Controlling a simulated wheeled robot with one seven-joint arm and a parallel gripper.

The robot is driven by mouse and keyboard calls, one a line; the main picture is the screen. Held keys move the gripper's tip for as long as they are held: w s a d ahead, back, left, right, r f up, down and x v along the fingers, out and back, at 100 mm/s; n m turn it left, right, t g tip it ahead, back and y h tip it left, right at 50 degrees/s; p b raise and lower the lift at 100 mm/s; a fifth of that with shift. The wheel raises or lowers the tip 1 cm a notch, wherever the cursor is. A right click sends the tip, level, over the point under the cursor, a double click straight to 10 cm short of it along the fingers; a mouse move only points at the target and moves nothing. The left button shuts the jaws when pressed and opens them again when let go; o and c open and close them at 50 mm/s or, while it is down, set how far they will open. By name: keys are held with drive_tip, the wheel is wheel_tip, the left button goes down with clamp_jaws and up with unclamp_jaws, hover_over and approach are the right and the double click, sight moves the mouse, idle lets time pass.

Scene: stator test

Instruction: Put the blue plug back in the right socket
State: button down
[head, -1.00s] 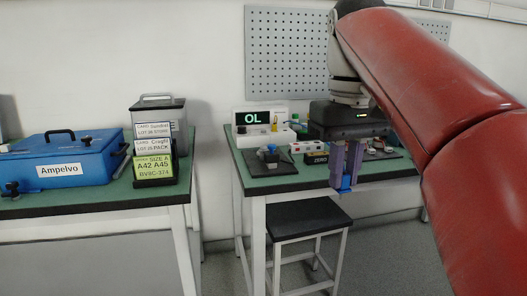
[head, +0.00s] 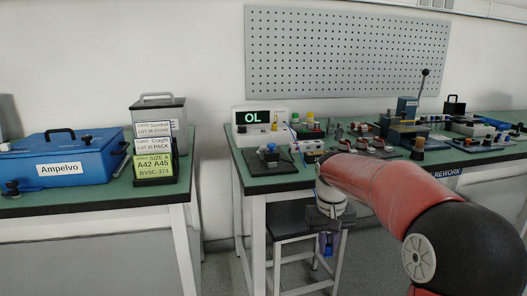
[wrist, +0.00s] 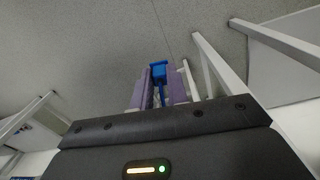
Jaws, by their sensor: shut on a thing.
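My gripper (head: 326,245) hangs low in front of the right bench, below its top and beside the black stool. In the wrist view its purple fingers (wrist: 159,92) are shut on the blue plug (wrist: 158,72). The plug's square blue head sticks out past the fingertips, and a thin blue part runs back between them. The white meter (head: 260,119) reading "OL" stands at the left back of the right bench. Its sockets are too small to tell apart, and I cannot pick out the right socket.
A dark pad with a grey and blue part (head: 268,152) lies in front of the meter. A small white box (head: 308,147) and several red-and-white parts are to its right. The black stool (head: 290,218) stands under the bench edge. The left bench holds a blue case (head: 62,158).

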wheel_tip(320, 180, down, 20)
drive_tip(key=s+f, duration=0.1)
wheel_tip(320, 180, up, 43)
drive_tip(key=shift+a+r+m, duration=0.15)
drive_tip(key=shift+a+m, duration=0.15)
drive_tip(key=shift+m, duration=0.1)
idle(1.3)
